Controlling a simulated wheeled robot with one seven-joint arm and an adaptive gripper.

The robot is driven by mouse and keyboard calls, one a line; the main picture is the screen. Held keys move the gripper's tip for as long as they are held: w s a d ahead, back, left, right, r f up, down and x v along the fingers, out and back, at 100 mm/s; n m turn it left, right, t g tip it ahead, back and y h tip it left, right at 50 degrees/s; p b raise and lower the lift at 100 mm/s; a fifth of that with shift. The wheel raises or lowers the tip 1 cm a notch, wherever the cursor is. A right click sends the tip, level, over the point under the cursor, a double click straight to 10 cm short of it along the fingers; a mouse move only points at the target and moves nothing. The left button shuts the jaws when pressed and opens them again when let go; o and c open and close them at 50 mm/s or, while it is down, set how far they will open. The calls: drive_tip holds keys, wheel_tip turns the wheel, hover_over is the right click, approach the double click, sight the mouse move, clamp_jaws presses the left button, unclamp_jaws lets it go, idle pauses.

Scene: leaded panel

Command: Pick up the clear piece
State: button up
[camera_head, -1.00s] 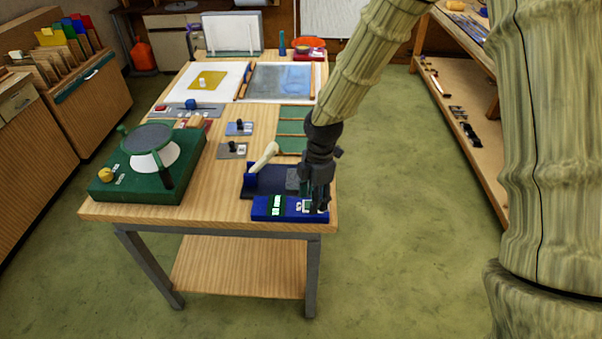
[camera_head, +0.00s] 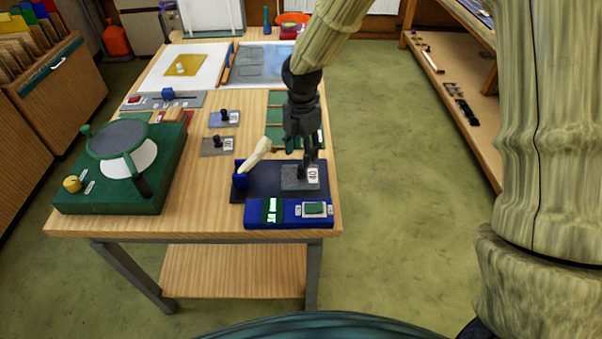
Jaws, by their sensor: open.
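I cannot pick out a clear piece with certainty; a pale blue-grey sheet (camera_head: 262,62) lies on the far part of the table, with faint outlines on it. My gripper (camera_head: 307,166) points down over the near right of the table, its fingers apart. It is just above or at a grey plate (camera_head: 292,184) with a white label. The plate rests on a dark blue base (camera_head: 258,188). My fingers hide part of the plate, and I cannot tell whether they touch it. No held piece shows.
A blue unit (camera_head: 284,220) with a green display borders the base in front. A pale handle (camera_head: 258,153) leans beside my gripper. Left are two knobbed plates (camera_head: 210,152) (camera_head: 231,124) and a green grinder-like machine (camera_head: 75,200). Green slots (camera_head: 276,115) lie behind my gripper.

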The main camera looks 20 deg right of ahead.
sight(301, 167)
drive_tip(key=f, duration=0.2)
drive_tip(key=shift+w+a+f, duration=0.15)
drive_tip(key=shift+w+f, duration=0.2)
drive_tip(key=shift+f, duration=0.05)
drive_tip(key=shift+s+f+p, duration=0.25)
drive_tip(key=shift+p, duration=0.25)
drive_tip(key=f+p, duration=0.1)
drive_tip(key=f, duration=0.2)
drive_tip(key=shift+w+f+p, duration=0.1)
drive_tip(key=shift+w+p, duration=0.2)
drive_tip(key=shift+p, duration=0.1)
drive_tip(key=shift+f, duration=0.85)
drive_tip(key=shift+d, duration=0.2)
drive_tip(key=c, duration=1)
